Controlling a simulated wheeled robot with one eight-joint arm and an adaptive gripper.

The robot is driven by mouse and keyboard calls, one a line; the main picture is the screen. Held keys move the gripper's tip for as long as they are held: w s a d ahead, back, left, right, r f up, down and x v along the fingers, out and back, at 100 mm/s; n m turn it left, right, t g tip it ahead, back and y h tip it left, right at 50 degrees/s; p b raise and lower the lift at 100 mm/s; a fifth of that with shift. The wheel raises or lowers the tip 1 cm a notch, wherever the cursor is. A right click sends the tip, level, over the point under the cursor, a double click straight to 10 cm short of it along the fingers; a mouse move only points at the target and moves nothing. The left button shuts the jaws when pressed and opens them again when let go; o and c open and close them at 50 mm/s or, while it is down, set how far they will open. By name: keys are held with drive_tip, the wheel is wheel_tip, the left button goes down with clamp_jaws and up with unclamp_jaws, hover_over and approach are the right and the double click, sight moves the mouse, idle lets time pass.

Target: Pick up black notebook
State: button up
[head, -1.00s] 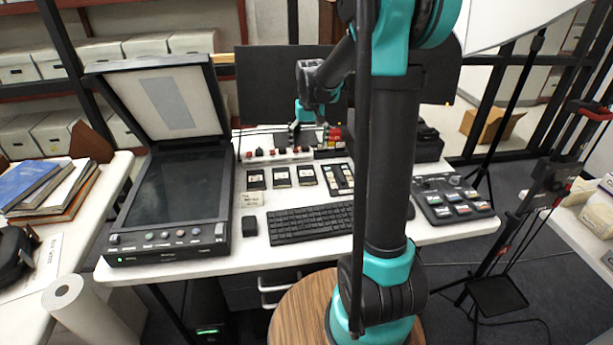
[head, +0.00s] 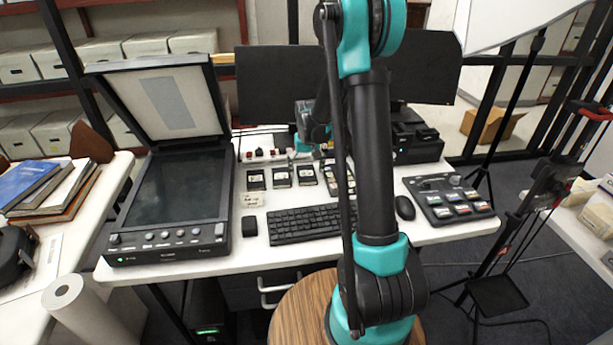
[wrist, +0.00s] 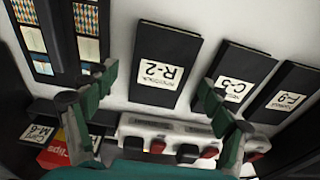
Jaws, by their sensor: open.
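Several black notebooks with white labels lie in a row on the white desk (head: 425,233) behind the keyboard. In the wrist view they read R-2 (wrist: 168,68), C-5 (wrist: 232,85) and F-9 (wrist: 287,99). In the head view the same row has a right notebook (head: 306,175), a middle one (head: 281,176) and a left one (head: 256,179). My gripper (wrist: 155,98) is open and empty above the desk, its fingers spread to either side of the R-2 notebook's near end in the wrist view. My arm partly hides the gripper in the head view.
A black tray of colour cards (wrist: 60,40) lies beside R-2. A rack with red and black items (wrist: 170,140) runs behind the notebooks. A keyboard (head: 304,222), an open scanner (head: 175,195) and a control panel (head: 450,199) take up the desk. Monitors (head: 275,85) stand behind.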

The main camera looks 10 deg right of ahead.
drive_tip(key=shift+f, duration=0.35)
drive_tip(key=shift+c, duration=0.2)
drive_tip(key=c, duration=1.3)
drive_tip(key=shift+o, duration=0.2)
drive_tip(key=shift+r, duration=0.15)
